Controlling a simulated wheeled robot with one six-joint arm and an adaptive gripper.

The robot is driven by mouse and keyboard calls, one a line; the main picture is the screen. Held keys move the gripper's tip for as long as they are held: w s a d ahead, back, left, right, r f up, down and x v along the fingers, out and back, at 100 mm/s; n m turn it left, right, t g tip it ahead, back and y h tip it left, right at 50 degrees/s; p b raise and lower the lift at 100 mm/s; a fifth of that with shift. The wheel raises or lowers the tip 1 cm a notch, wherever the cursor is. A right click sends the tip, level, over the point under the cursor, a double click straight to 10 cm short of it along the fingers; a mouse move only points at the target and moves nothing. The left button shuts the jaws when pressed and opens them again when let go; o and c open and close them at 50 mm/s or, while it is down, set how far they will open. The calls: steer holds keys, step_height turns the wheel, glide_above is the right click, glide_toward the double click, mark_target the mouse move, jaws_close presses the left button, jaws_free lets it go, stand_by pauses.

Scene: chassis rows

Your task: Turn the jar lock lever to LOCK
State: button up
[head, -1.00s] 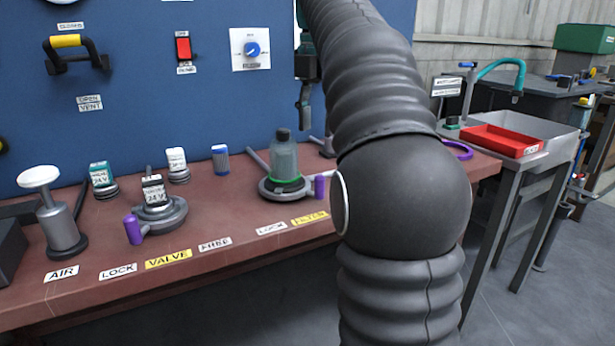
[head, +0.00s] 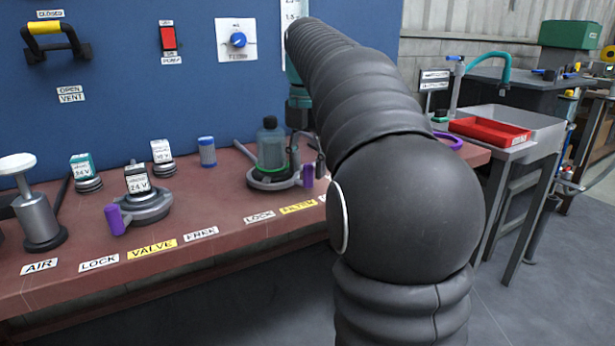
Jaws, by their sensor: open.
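The jar (head: 272,150), translucent grey-green with a black cap, stands upright in a round grey base (head: 268,181) on the bench. Its purple-tipped lock lever (head: 308,176) sticks out to the right of the base. The LOCK label (head: 260,216) lies at the bench front, left of the yellow FILTER label (head: 298,207). A further label at right is mostly hidden by my arm. My gripper (head: 309,150) is open and points down just behind and above the purple tip, right of the jar. My arm partly hides it. I cannot tell whether it touches the lever.
A second round base with a purple lever (head: 114,219) holds a 24 V valve block (head: 137,179) at left. A grey pump with a white knob (head: 37,205) and a blue cylinder (head: 207,152) stand on the bench. The blue panel (head: 120,110) rises behind. A red tray (head: 490,131) is at right.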

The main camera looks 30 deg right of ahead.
steer(key=shift+f, duration=0.85)
jaws_close()
